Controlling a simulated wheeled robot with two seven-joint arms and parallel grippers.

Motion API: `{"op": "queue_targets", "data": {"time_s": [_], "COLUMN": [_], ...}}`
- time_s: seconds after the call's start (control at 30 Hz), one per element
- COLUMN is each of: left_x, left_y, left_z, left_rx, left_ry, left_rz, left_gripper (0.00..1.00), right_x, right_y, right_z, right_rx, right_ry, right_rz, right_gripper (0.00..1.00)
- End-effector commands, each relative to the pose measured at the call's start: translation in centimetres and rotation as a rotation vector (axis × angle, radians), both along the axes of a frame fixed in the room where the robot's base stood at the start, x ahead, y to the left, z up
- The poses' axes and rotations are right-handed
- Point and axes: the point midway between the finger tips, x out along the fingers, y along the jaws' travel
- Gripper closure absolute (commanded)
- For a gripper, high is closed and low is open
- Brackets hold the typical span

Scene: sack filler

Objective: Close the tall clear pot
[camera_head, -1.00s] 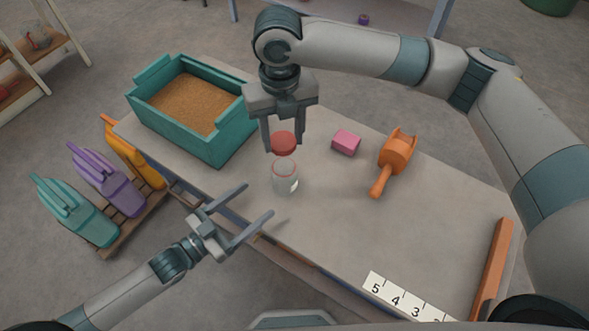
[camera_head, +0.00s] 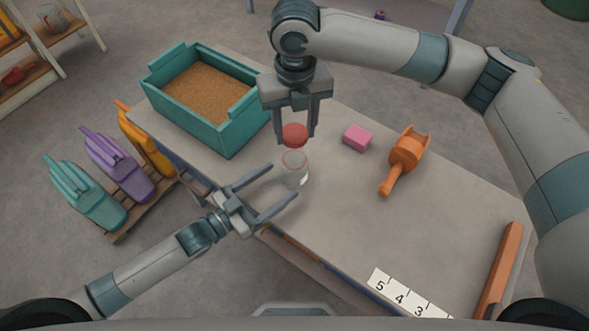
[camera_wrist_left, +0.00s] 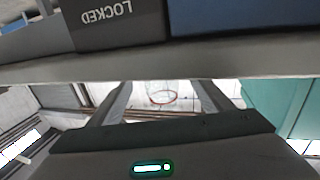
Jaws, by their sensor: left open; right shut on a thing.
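The clear pot (camera_head: 296,170), with a thin red ring near its top, stands upright on the table. A red lid (camera_head: 294,133) is held by my right gripper (camera_head: 294,138), just above the pot's mouth with a small gap. My left gripper (camera_head: 285,181) is open, low at the table's near edge, its fingertips close to the pot. In the left wrist view the pot's red ring (camera_wrist_left: 163,97) appears between the two open fingers, beyond them. I cannot tell whether the fingertips touch the pot.
A teal bin (camera_head: 228,128) of brown grain stands at the table's back left. A pink block (camera_head: 357,138) and an orange scoop (camera_head: 405,155) lie right of the pot. A numbered strip (camera_head: 400,297) and an orange bar (camera_head: 500,270) are at the front right. The table's middle is clear.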

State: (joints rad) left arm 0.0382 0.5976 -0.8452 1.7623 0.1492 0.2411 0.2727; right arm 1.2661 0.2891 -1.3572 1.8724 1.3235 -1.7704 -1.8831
Motion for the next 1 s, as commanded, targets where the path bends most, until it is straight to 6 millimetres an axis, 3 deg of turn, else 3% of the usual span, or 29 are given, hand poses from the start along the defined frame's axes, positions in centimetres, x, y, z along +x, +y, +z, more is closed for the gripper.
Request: {"op": "queue_targets", "data": {"time_s": [0.4,0.9,1.0], "left_x": [3.8,4.5,4.5], "left_y": [-4.7,-5.6,-5.6], "left_z": [0.1,0.1,0.1], "left_rx": [-0.001,0.0,-0.001], "left_ry": [-0.002,0.0,-0.001], "left_rz": [0.0,-0.001,0.0], "left_gripper": [0.27,0.27,0.49], "right_x": [0.0,0.0,0.0], "right_y": [0.0,0.0,0.0], "right_z": [0.0,0.0,0.0], "right_rx": [0.0,0.0,0.0], "right_ry": [0.0,0.0,0.0], "right_rz": [0.0,0.0,0.0], "right_gripper": [0.75,0.75,0.75]}}
